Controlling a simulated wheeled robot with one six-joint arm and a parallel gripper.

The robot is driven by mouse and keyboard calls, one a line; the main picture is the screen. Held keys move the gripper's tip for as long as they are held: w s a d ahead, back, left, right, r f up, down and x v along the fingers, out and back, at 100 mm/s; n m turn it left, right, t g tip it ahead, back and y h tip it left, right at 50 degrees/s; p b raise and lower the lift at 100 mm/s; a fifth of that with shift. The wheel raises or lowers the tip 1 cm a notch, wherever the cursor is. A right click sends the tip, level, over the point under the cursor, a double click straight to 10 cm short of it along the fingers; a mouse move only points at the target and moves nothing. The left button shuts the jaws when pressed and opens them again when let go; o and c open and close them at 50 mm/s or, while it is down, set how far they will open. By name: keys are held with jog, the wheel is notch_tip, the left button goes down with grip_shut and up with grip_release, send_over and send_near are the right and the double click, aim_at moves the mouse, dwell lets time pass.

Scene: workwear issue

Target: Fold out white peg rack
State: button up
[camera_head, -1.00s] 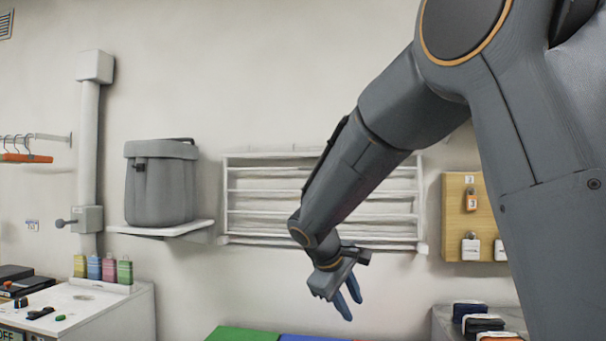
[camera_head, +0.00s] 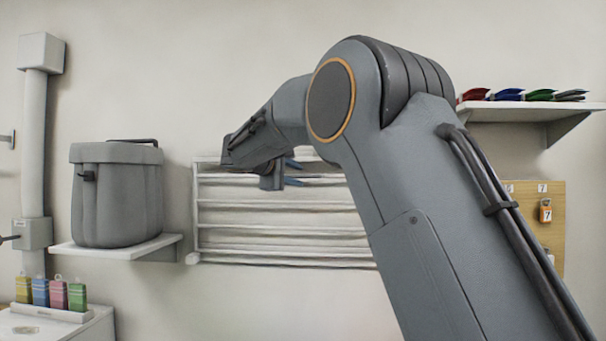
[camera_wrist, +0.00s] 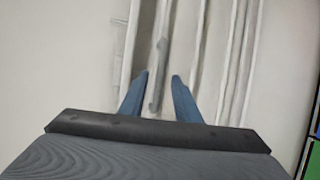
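The white peg rack (camera_head: 270,222) lies flat against the wall in the head view, a frame with several horizontal bars; my arm hides its right part. My gripper (camera_head: 297,173) is at the rack's upper part in the head view, its blue fingers pointing right. In the wrist view my gripper (camera_wrist: 160,78) is open, with two blue fingers apart. White bars of the rack (camera_wrist: 193,55) run up the picture beyond and between the fingertips. A short grey bar or peg (camera_wrist: 159,70) shows between the fingers. I cannot tell whether the fingers touch it.
A grey bin (camera_head: 117,195) stands on a white wall shelf (camera_head: 150,246) left of the rack. A shelf (camera_head: 530,110) with coloured folded items is at upper right. A wooden board (camera_head: 545,230) with padlocks hangs below it. Coloured blocks (camera_head: 50,294) stand at lower left.

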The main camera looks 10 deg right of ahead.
aim_at(301, 177)
jog(key=shift+p+x, duration=0.4)
jog(key=shift+x, duration=1.2)
grip_shut()
jog(key=shift+d, duration=0.2)
jog(key=shift+s+a+f+b, duration=0.15)
jog(key=shift+a+f+b, duration=0.05)
jog(key=shift+b, duration=0.35)
